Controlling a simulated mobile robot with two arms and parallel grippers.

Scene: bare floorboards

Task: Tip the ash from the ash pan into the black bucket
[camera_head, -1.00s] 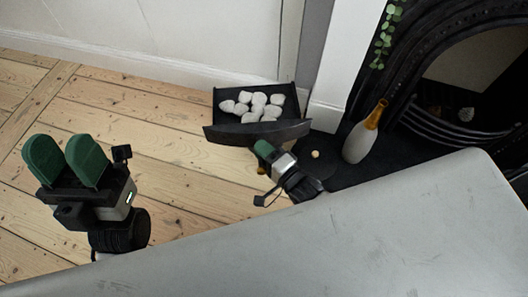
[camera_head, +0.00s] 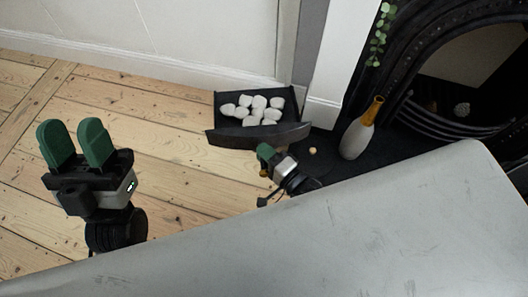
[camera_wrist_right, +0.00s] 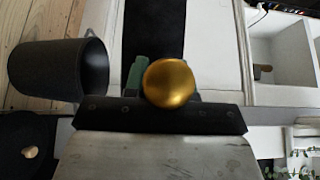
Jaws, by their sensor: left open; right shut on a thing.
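The ash pan (camera_head: 232,136) is a black tray with a curved front, holding several pale grey lumps of ash (camera_head: 254,110). It looks roughly level in the head view, above the floor. My right gripper (camera_head: 264,153) is shut on the pan at its front, by the handle with the brass knob. The brass knob (camera_wrist_right: 168,83) is large in the right wrist view and partly covers the green fingers. My left gripper (camera_head: 75,145) is open and empty, well left of the pan.
A white vase (camera_head: 354,141) with a golden neck stands on the black hearth, right of my right gripper. A black fireplace (camera_head: 410,60) is at the right. A white wall with skirting (camera_head: 150,67) runs behind. Bare floorboards (camera_head: 175,150) lie open between my grippers.

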